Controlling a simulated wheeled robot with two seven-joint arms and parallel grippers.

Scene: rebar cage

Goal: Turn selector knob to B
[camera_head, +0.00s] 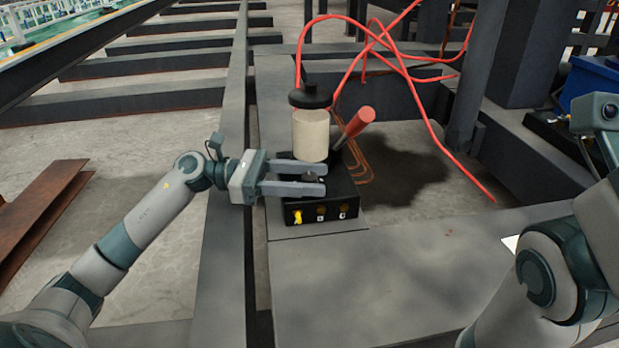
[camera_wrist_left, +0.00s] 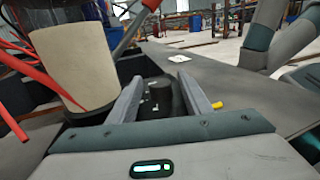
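A black control box (camera_head: 346,207) stands on a grey steel plate. Its front face has a row of small marks: a bright yellow one at the left, then letters that look like B and C. The dark round selector knob (camera_head: 312,178) is on top of the box. My left gripper (camera_head: 325,179) reaches in from the left, with one finger on each side of the knob. In the left wrist view the knob (camera_wrist_left: 160,93) stands between the spread fingers, with dark gaps beside it. Contact cannot be told. The knob's pointing direction is unclear. My right gripper is out of view.
A cream cylinder with a black cap (camera_head: 311,135) stands right behind the knob. A red-handled lever (camera_head: 359,121) leans beside it. Red hoses (camera_head: 411,85) loop behind. Steel beams surround the box. The plate in front (camera_head: 390,275) is mostly clear.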

